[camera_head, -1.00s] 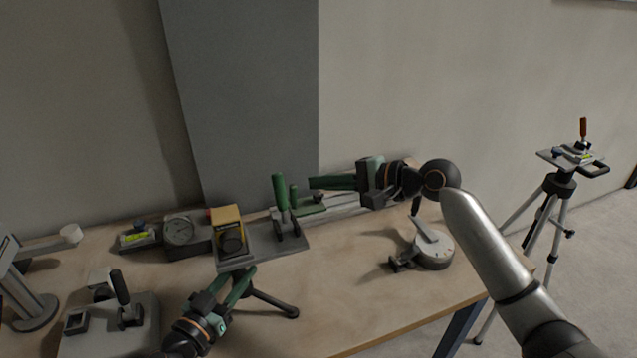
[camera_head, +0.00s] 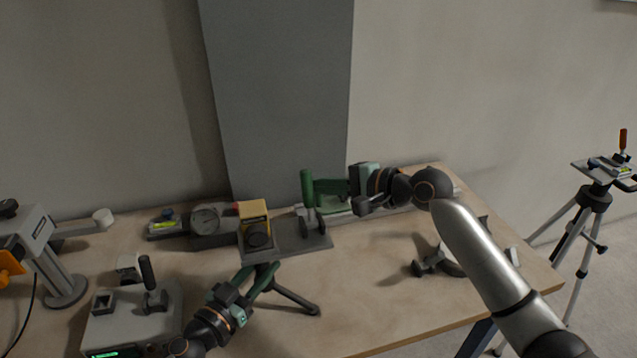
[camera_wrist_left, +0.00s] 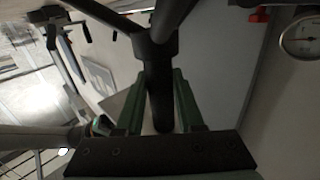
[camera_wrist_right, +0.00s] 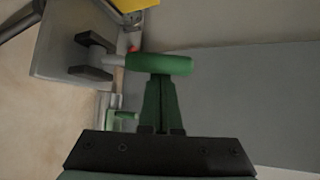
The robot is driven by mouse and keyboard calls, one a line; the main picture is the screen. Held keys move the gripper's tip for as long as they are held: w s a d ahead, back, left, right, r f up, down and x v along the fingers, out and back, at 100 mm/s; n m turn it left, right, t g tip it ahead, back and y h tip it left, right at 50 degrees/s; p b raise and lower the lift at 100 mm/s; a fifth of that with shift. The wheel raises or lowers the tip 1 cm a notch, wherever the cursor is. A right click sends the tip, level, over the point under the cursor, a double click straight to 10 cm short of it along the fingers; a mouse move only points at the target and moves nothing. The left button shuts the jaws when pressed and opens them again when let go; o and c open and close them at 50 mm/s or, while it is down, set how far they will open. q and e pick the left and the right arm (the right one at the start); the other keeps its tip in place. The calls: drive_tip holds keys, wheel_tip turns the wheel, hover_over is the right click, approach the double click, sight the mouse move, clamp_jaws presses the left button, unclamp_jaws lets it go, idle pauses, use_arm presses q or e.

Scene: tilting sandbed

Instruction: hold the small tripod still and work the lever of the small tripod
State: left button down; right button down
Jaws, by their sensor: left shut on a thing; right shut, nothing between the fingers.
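The small tripod stands on the table, with a dark leg (camera_head: 300,302) and a flat grey plate (camera_head: 288,247) on top. A yellow box device (camera_head: 254,222) and a lever with an upright green handle (camera_head: 307,188) sit on the plate. My left gripper (camera_head: 266,274) is shut around the tripod's dark column (camera_wrist_left: 161,95) below the plate. My right gripper (camera_head: 320,190) is shut and empty, its tips at the right side of the green handle. In the right wrist view the tips meet or nearly meet the handle (camera_wrist_right: 160,64); contact is unclear.
A dial gauge block (camera_head: 207,219) stands left of the plate. A grey box with a black lever (camera_head: 150,300) is at front left. A dark knobbed device (camera_head: 436,262) is right, partly behind my arm. A larger tripod (camera_head: 594,198) stands beyond the table. Front middle table is clear.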

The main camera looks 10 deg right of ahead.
sight(306, 186)
drive_tip(key=shift+s+r+n+t, duration=0.15)
drive_tip(key=shift+s+n+t, duration=0.15)
drive_tip(key=shift+s, duration=0.05)
idle(0.6)
drive_tip(key=shift+s+r+n+t+y, duration=0.2)
drive_tip(key=shift+s+n+t+y, duration=0.3)
drive_tip(key=shift+s+t+y, duration=0.25)
drive_tip(key=shift+s+d+r+n+t+y, duration=0.15)
drive_tip(key=shift+s+d+n+t+y, duration=0.05)
drive_tip(key=shift+s+n+t+y, duration=0.65)
drive_tip(key=shift+s, duration=0.75)
drive_tip(key=shift+s+d+f, duration=0.1)
drive_tip(key=shift+s+f, duration=0.25)
drive_tip(key=shift+s, duration=0.15)
drive_tip(key=shift+s+f, duration=0.15)
